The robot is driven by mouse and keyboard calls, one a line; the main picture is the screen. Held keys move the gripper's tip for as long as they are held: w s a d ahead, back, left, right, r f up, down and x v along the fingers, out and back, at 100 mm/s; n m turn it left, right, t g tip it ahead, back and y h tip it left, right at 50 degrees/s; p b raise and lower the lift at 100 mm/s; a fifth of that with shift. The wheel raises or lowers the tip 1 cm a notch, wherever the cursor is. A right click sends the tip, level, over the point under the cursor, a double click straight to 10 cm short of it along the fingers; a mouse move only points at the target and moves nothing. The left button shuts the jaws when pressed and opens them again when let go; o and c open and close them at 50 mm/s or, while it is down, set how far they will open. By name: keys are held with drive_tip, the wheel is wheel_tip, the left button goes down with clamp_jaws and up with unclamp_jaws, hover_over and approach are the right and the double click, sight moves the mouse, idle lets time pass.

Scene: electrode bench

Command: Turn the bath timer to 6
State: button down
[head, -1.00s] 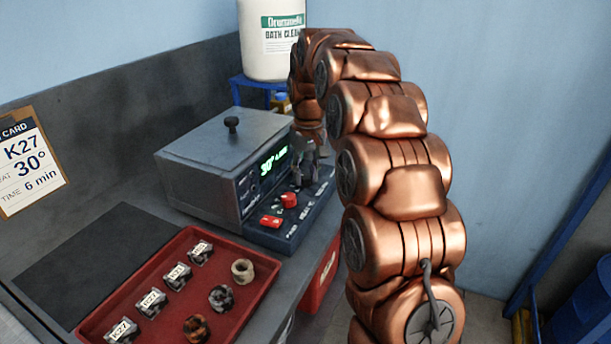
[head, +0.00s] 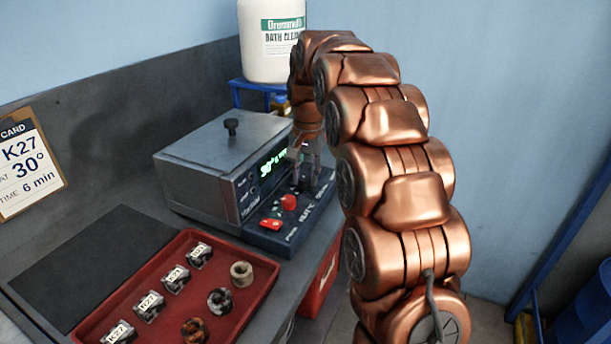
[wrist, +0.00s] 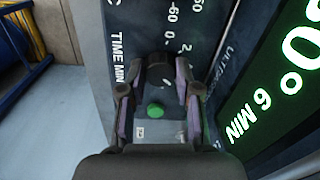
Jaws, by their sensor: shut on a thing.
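The bath (head: 190,170) is a grey box with a dark lid knob and a sloped control panel (head: 262,238) along its front. My gripper (head: 308,178) is down at the panel's far end. In the wrist view my gripper (wrist: 158,85) is shut on the black timer knob (wrist: 159,72), with one finger on each side, beside the printed words TIME MIN. The fingers hide part of the knob and its scale. A green button (wrist: 156,110) shows between the fingers.
A red knob (head: 288,202) and a red switch (head: 270,224) sit nearer on the panel. A card (head: 28,170) reads K27, 30°, 6 min. A white cleaner drum (head: 270,45) stands behind.

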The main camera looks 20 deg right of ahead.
sight(307, 180)
idle(0.4)
drive_tip(key=c, duration=0.8)
unclamp_jaws()
drive_tip(key=shift+r, duration=0.1)
drive_tip(key=shift+s+d+r, duration=0.1)
drive_tip(key=shift+d+r, duration=0.05)
drive_tip(key=shift+r, duration=3.5)
drive_tip(key=shift+s+r, duration=0.15)
drive_tip(key=shift+s, duration=0.15)
drive_tip(key=s+a+f+n+p, duration=0.2)
drive_tip(key=s+a, duration=0.1)
drive_tip(key=s, duration=0.9)
drive_tip(key=s+a+f+n+g+p, duration=0.1)
drive_tip(key=s+a+f+n+p, duration=0.1)
drive_tip(key=s, duration=1.1)
drive_tip(key=s+a+f+n+g+p, duration=0.1)
drive_tip(key=s+a+n+p, duration=0.3)
drive_tip(key=s, duration=0.9)
drive_tip(key=shift+s+a+f, duration=0.25)
drive_tip(key=shift+a+f, duration=0.1)
drive_tip(key=shift+f, duration=0.3)
